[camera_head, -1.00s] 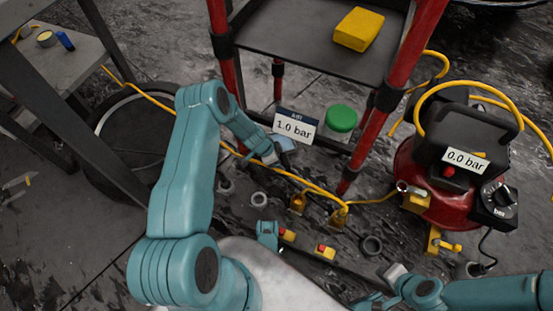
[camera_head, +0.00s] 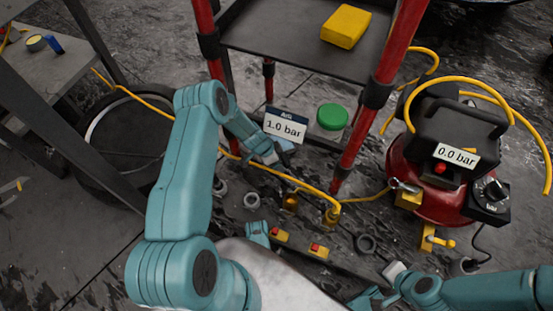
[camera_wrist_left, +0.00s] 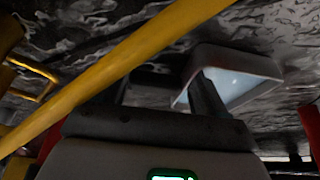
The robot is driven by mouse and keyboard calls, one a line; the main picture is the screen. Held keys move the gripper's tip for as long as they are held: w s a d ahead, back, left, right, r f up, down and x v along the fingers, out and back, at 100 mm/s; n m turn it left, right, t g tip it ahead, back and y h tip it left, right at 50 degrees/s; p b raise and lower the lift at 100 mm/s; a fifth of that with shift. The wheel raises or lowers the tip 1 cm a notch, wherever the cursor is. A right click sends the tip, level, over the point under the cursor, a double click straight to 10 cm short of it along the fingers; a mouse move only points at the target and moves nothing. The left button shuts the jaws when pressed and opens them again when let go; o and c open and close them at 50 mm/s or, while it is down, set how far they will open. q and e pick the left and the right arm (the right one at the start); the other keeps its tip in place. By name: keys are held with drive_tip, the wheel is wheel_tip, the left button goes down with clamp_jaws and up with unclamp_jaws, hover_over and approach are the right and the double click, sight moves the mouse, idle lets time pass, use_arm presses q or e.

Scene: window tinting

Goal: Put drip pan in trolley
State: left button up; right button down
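The drip pan appears to be the pale, shallow tray (camera_wrist_left: 240,78) in the left wrist view. In the head view a small pale blue patch of it (camera_head: 285,145) shows beside my left gripper. My left gripper (camera_head: 270,157) is low in front of the trolley. Its dark fingers (camera_wrist_left: 163,92) stand apart, and the right one overlaps the pan's near side; I cannot tell whether it touches. The trolley has red posts and a grey upper shelf (camera_head: 285,50). My right gripper (camera_head: 375,294) is at the bottom edge, partly seen; its opening is unclear.
A yellow block (camera_head: 346,26) lies on the upper shelf. Below are a "1.0 bar" sign (camera_head: 286,126) and a green-lidded jar (camera_head: 331,118). A yellow hose (camera_head: 300,183) crosses near my left gripper.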

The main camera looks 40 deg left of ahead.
use_arm(q)
drive_tip(key=o, duration=0.5)
drive_tip(key=shift+w+d+r, duration=0.1)
drive_tip(key=shift+w, duration=0.1)
drive_tip(key=shift+c, duration=0.2)
drive_tip(key=shift+r, duration=0.1)
drive_tip(key=shift+s+a+r, duration=0.1)
drive_tip(key=shift+a+r, duration=0.15)
drive_tip(key=v, duration=0.6)
drive_tip(key=shift+s+r+p, duration=0.25)
drive_tip(key=shift+s+p, duration=0.05)
drive_tip(key=shift+s, duration=0.05)
